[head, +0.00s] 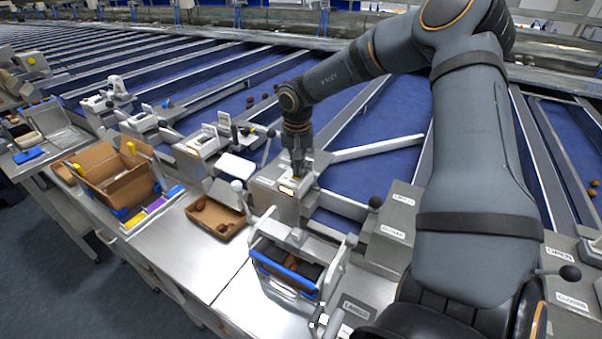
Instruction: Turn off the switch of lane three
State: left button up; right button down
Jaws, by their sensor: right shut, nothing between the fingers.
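My right arm reaches in from the right, and my right gripper (298,168) points down with its fingers shut and empty. Its tips are at the top of a grey switch box (270,200) with a small lit orange-yellow label or lamp. The fingers hide the switch itself, so I cannot tell its position or whether the tips touch it. Another grey box with a switch (200,143) stands to the left, at a neighbouring lane. The lane numbers are too small to read. My left gripper is not in view.
A blue-handled crate (283,277) stands in front of the switch box. A shallow carton with dates (216,211) and a larger open carton (112,180) are on the steel table to the left. Blue lanes (385,115) run behind.

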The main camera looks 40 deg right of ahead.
aim_at(298, 176)
jog(key=shift+f+b, duration=0.6)
jog(key=shift+f, duration=0.1)
jog(key=shift+r+p, duration=2.05)
jog(key=shift+r, duration=1.5)
